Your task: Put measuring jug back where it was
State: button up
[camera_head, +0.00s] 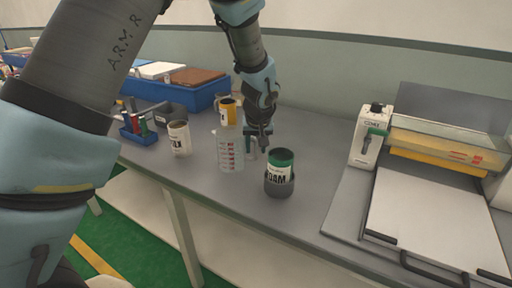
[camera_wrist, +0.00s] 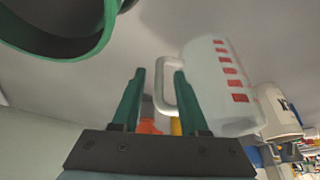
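The measuring jug (camera_head: 229,152) is clear with red marks and stands upright on the grey bench, left of my gripper (camera_head: 262,138). In the wrist view the jug (camera_wrist: 226,85) is to the right, its pale handle (camera_wrist: 160,88) facing my gripper (camera_wrist: 160,75). My gripper's two green fingers are spread, with the handle's outer bar showing between them. The right finger overlaps the handle's opening; I cannot tell whether it touches. The jug is not clamped.
A dark green-and-grey container labelled FOAM (camera_head: 280,178) stands close to the right of my gripper. White (camera_head: 180,138) and yellow-banded (camera_head: 229,112) containers stand left and behind. A blue crate (camera_head: 200,98) is behind left, a press-like machine (camera_head: 425,190) right.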

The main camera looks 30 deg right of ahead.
jog(key=shift+r, duration=0.1)
jog(key=b+v, duration=0.2)
jog(key=v, duration=1)
jog(key=w+a+f+n+y, duration=0.15)
jog(key=w+a, duration=0.35)
jog(key=a, duration=0.6)
jog(key=s+a+f+n+g, duration=0.1)
jog(key=s+a, duration=0.1)
jog(key=a, duration=0.7)
jog(key=s+a+f, duration=0.2)
jog(key=a, duration=0.8)
jog(key=s+a+f+n+g, duration=0.1)
jog(key=s+a+f, duration=0.1)
jog(key=a, duration=0.8)
jog(key=shift+a+n+g, duration=0.25)
jog(key=shift+n+g, duration=0.05)
jog(key=shift+n, duration=0.05)
